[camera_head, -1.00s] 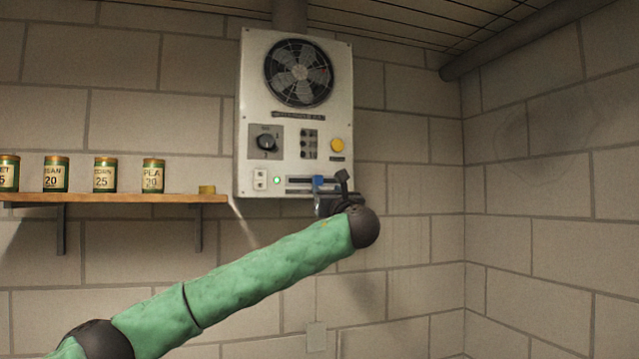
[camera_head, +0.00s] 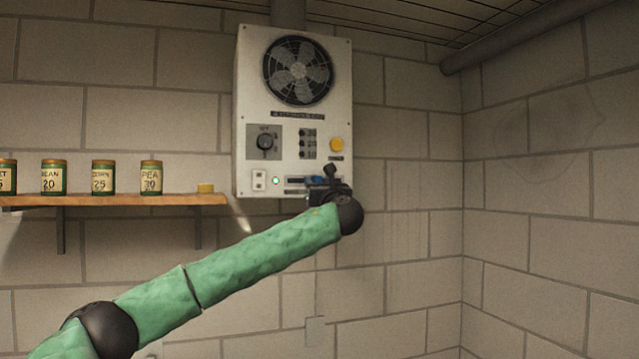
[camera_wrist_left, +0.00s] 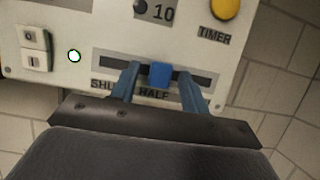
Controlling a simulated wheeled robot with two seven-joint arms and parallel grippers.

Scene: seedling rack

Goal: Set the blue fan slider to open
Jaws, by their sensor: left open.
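The blue fan slider (camera_wrist_left: 161,75) sits near the middle of its dark horizontal slot (camera_wrist_left: 109,66), above the label HALF, in the left wrist view. The label at the slot's left end begins with "SHU"; the label at the right end is hidden. My left gripper (camera_wrist_left: 160,82) is open, with one blue finger on each side of the slider. I cannot tell whether the fingers touch it. In the head view my left gripper (camera_head: 322,184) is at the bottom right of the white control box (camera_head: 245,100) and mostly covers the slider. My right gripper is not in view.
The box also carries a fan grille (camera_head: 298,70), a dark knob (camera_head: 265,142), a yellow timer button (camera_head: 336,145) and a rocker switch (camera_wrist_left: 35,48) beside a green light (camera_wrist_left: 74,56). A wooden shelf (camera_head: 120,199) with several labelled tins is at left.

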